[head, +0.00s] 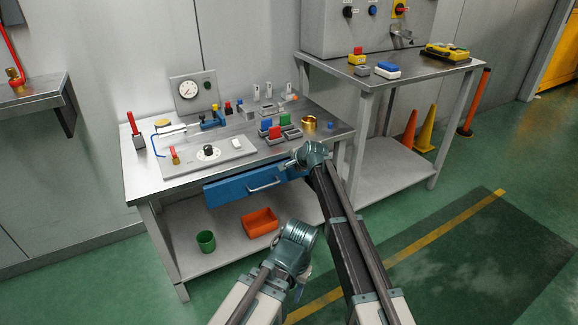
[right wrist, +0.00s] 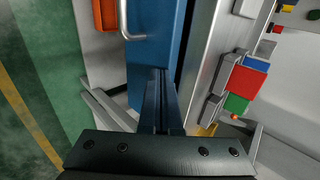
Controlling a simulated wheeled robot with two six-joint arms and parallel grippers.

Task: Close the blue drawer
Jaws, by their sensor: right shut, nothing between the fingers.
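The blue drawer (head: 238,189) stands pulled out under the top of the left workbench, with a metal bar handle (head: 264,184) on its front. In the right wrist view the blue drawer front (right wrist: 155,45) and the handle (right wrist: 130,22) show close up. My right gripper (right wrist: 160,75) is shut and empty, its fingertips over the blue front to one side of the handle. I cannot tell whether they touch it. My left arm's wrist shows low in the head view, but its fingers are hidden.
On the bench top (head: 160,186) stand a gauge (head: 188,90), a spindle fixture and several coloured blocks. An orange bin (head: 260,222) and a green cup (head: 206,241) sit on the lower shelf. A second table (head: 440,68) stands to the right. Floor in front is clear.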

